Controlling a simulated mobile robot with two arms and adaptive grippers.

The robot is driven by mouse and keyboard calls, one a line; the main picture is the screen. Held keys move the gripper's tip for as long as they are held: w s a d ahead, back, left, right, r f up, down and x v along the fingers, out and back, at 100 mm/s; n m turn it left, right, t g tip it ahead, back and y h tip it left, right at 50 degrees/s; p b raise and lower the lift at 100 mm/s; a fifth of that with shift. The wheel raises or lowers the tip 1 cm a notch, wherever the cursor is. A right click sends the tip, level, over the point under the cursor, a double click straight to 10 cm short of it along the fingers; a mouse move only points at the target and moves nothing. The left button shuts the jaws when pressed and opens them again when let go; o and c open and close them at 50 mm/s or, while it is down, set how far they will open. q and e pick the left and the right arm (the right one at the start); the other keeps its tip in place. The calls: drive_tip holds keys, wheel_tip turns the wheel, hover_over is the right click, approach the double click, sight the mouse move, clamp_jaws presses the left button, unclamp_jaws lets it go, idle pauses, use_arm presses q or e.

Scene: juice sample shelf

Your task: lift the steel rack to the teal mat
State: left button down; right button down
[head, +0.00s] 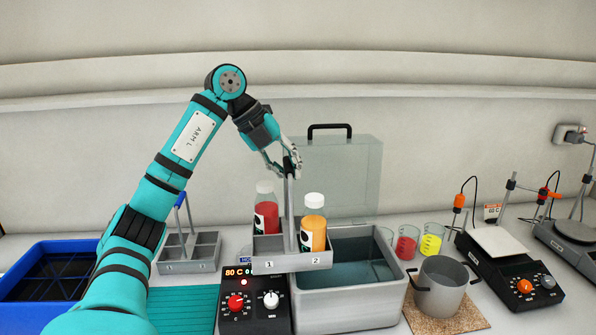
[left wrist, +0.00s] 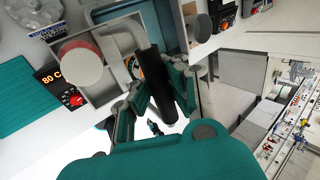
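The steel rack (head: 291,263) hangs upright in the head view, in front of the water bath (head: 345,315) and over its left part. It carries a red bottle (head: 266,215) in slot 1 and an orange bottle (head: 313,235) in slot 2, both white-capped. My left gripper (head: 289,166) is shut on the black grip at the top of the rack's handle. In the left wrist view the grip (left wrist: 155,82) lies between the fingers. The teal mat (head: 190,310) lies flat to the left of the rack, partly hidden by my left arm. My right gripper is not in view.
A grey rack with a blue handle (head: 190,253) stands behind the mat. A control box (head: 255,312) stands between mat and bath. A blue crate (head: 40,275) is at far left. A steel pot (head: 441,288), beakers (head: 431,240) and a hotplate (head: 505,265) are right.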

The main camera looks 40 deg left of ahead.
use_arm(q)
drive_tip(key=s+a+b, duration=0.3)
drive_tip(key=s+a, duration=0.2)
drive_tip(key=s, duration=0.2)
drive_tip(key=shift+a+r, duration=0.15)
drive_tip(key=shift+a, duration=0.15)
idle(0.3)
drive_tip(key=s+a+b, duration=0.4)
drive_tip(key=s+a, duration=0.2)
drive_tip(key=s, duration=0.2)
drive_tip(key=shift+s+a, duration=0.25)
drive_tip(key=shift+a, duration=0.1)
idle(0.7)
drive_tip(key=shift+w, duration=0.1)
